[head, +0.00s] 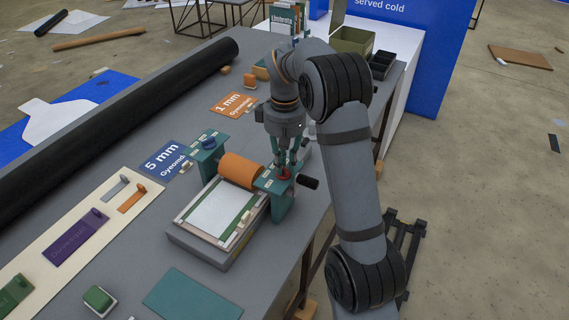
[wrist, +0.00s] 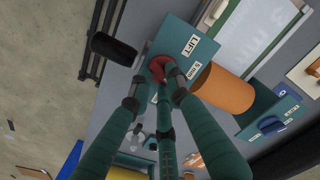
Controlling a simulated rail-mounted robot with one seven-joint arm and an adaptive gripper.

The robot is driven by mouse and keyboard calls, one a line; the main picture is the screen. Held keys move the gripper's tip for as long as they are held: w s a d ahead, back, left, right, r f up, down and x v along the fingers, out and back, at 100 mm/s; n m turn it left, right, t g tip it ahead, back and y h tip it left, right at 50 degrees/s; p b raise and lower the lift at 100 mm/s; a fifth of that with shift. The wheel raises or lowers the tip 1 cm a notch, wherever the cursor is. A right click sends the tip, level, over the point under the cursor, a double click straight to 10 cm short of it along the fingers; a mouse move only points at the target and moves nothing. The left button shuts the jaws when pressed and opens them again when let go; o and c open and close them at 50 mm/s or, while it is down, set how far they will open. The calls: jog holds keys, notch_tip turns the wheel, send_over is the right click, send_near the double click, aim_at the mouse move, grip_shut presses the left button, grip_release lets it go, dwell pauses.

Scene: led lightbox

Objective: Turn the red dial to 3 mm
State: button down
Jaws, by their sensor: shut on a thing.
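The red dial (head: 285,175) sits on top of the teal right-hand post (head: 282,200) of a small roller press. It also shows in the wrist view (wrist: 158,66), partly covered by the fingers. My gripper (head: 287,167) comes down from above, its teal fingers (wrist: 160,75) shut around the red dial. Two white labels lie beside the dial in the wrist view; one reads "LIFT" (wrist: 190,45), the other is a small mm label (wrist: 193,71) whose figure I cannot read surely. The dial's pointer is hidden or too small to tell.
An orange roller (head: 241,170) spans to the left post with a blue dial (head: 208,143). A black crank handle (head: 309,183) sticks out right of the press. A white bed (head: 215,213) lies in front. Cards reading "5 mm" (head: 164,160) and "1 mm" (head: 233,104) lie behind.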

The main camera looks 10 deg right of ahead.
jog(key=shift+m, duration=0.3)
dwell(0.4)
jog(key=c, duration=1.7)
grip_release()
jog(key=shift+c, duration=0.2)
jog(key=shift+o, duration=0.5)
jog(key=shift+r, duration=0.1)
notch_tip(320, 180, up, 8)
jog(key=shift+f, duration=0.1)
jog(key=shift+f, duration=3.8)
